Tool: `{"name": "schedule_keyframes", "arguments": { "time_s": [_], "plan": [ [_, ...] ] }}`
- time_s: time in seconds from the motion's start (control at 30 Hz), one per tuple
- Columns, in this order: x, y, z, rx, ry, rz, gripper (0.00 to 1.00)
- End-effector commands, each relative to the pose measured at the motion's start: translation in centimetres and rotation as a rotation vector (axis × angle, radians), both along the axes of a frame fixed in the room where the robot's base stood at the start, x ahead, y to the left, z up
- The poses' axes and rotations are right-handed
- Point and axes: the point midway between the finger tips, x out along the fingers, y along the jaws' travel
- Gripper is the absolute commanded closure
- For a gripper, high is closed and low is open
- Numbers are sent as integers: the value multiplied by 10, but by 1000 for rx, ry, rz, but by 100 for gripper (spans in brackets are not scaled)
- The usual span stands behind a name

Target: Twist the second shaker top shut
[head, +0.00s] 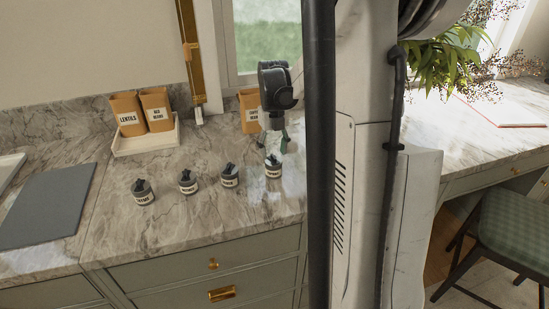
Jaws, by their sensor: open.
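Several small dark shakers with pale labels stand upright in a row on the marble counter in the head view. From the left they are the first shaker (143,196), the second shaker (188,186), another shaker (229,180) and the rightmost shaker (273,171). Each has a dark top with a raised part; whether any top is tight cannot be told. My gripper (280,146) points down, open, just above and behind the rightmost shaker. The fingers are small and partly blurred against the counter, and contact cannot be told. Nothing is seen held.
A white tray (147,143) holds a lentils canister (128,120) and a red beans canister (157,115) at the back. Another orange canister (249,118) stands behind my gripper. A grey board (47,205) lies at left. The counter's front strip is clear; my column hides the right.

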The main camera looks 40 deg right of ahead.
Motion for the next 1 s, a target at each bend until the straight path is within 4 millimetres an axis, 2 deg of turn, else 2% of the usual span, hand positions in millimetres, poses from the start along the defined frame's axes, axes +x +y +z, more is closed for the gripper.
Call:
{"name": "schedule_keyframes", "arguments": {
  "time_s": [0.8,1.0],
  "plan": [
    [0,0,58,0,0,0,59],
    [0,0,62,0,0,0,59]
  ]
}}
